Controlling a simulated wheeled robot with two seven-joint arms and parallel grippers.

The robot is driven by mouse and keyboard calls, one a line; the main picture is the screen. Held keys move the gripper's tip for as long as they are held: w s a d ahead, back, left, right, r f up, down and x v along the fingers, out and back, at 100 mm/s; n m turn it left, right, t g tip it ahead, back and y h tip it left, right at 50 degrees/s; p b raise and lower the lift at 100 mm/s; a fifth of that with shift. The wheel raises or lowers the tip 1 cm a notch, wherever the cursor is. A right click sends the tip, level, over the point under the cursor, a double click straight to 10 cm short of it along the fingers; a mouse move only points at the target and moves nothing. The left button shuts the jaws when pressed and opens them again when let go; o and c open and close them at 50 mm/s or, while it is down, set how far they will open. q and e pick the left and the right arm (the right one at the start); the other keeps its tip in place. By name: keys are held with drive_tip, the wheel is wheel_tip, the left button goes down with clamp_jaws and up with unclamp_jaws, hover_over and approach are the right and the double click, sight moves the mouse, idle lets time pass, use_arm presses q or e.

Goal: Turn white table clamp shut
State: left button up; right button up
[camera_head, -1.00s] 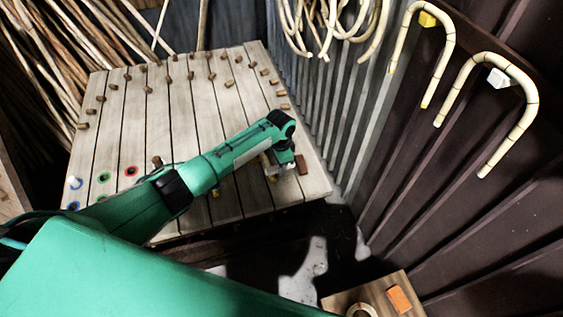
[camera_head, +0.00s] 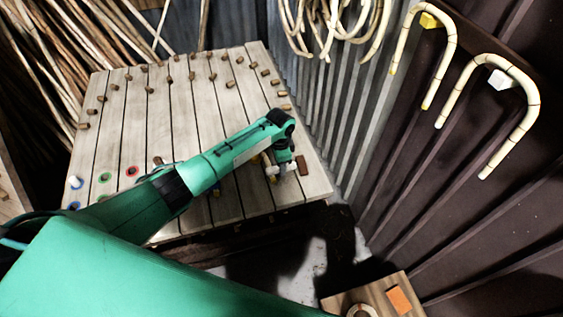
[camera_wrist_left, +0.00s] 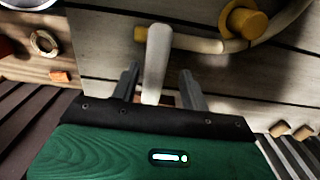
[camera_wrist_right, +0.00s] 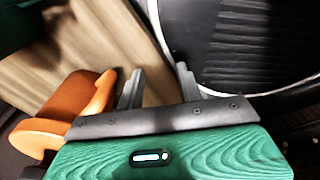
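The white table clamp shows in the left wrist view as a pale upright bar (camera_wrist_left: 157,55) standing between my left fingers. In the head view a small white part (camera_head: 271,171) shows beside my left gripper (camera_head: 284,170), low over the right front of the slatted board. My left gripper, also in the left wrist view (camera_wrist_left: 160,80), is open, its fingers apart on either side of the bar. I cannot tell whether either finger touches it. The clamp's lower part is mostly hidden. My right gripper (camera_wrist_right: 160,80) is open and empty, and is not visible in the head view.
The slatted wooden board (camera_head: 185,100) carries several pegs. A cane (camera_wrist_left: 200,43) runs past a yellow peg (camera_wrist_left: 248,22) near the clamp. A brown block (camera_head: 302,165) lies right of the gripper. An orange object (camera_wrist_right: 85,97) is beside my right gripper. Bent canes (camera_head: 500,110) hang right.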

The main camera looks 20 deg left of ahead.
use_arm(q)
drive_tip(key=shift+s+d+f, duration=0.1)
drive_tip(key=shift+r, duration=0.4)
wheel_tip(320, 180, up, 13)
drive_tip(key=b, duration=0.2)
drive_tip(key=shift+b, duration=0.4)
